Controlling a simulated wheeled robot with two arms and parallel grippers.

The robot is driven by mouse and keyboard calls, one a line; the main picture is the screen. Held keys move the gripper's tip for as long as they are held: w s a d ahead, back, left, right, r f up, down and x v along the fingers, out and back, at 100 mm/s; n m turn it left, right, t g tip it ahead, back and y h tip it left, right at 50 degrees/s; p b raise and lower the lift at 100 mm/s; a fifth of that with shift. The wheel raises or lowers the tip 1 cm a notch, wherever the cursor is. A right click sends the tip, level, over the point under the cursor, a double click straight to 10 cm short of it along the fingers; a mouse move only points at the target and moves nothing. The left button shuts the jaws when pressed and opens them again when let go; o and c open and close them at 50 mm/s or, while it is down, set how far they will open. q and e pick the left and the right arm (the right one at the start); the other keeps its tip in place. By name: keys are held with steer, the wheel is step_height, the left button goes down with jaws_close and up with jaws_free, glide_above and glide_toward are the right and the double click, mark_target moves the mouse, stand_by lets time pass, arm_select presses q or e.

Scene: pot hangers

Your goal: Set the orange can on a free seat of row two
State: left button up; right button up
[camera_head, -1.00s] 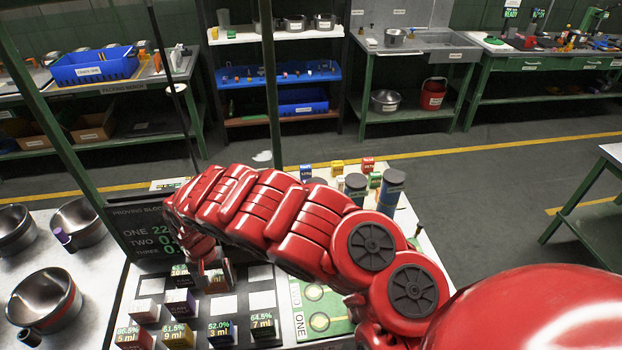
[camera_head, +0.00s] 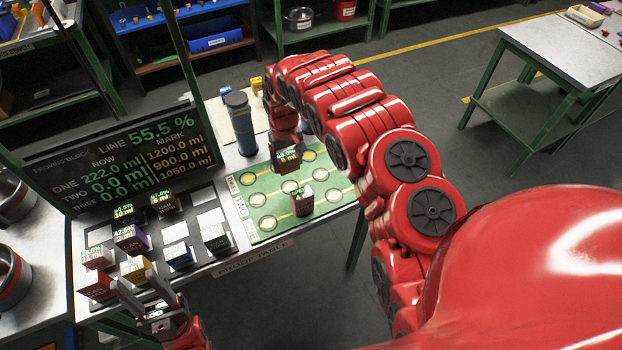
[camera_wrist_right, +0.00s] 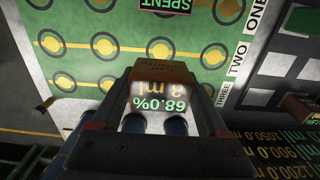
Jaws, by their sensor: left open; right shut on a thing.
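The orange can (camera_head: 288,160), dark orange-brown and labelled 68.0% 8 ml, is held in my right gripper (camera_head: 284,145). It also shows in the right wrist view (camera_wrist_right: 158,88), between the fingers (camera_wrist_right: 160,125). It is over the far part of the green board (camera_head: 270,233), by row three; whether it touches the board I cannot tell. A can marked SPENT in the wrist view (camera_wrist_right: 165,5) stands in row one. My left gripper (camera_head: 150,308) is open and empty at the lower left.
Several cans stand on the dark grid with white squares (camera_head: 208,219) left of the board. A dark display (camera_head: 120,165) stands behind the grid and reads ONE 222.0 ml, TWO 0.0 ml. A blue-grey cylinder (camera_head: 243,128) stands beyond the board.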

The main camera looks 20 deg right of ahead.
steer(key=p, duration=0.2)
glide_above(290, 187)
step_height(290, 187, down, 5)
steer(key=shift+f, duration=0.15)
steer(key=shift+a+f, duration=0.1)
steer(key=shift+f, duration=1.95)
steer(key=shift+f, duration=0.1)
steer(key=o, duration=1.5)
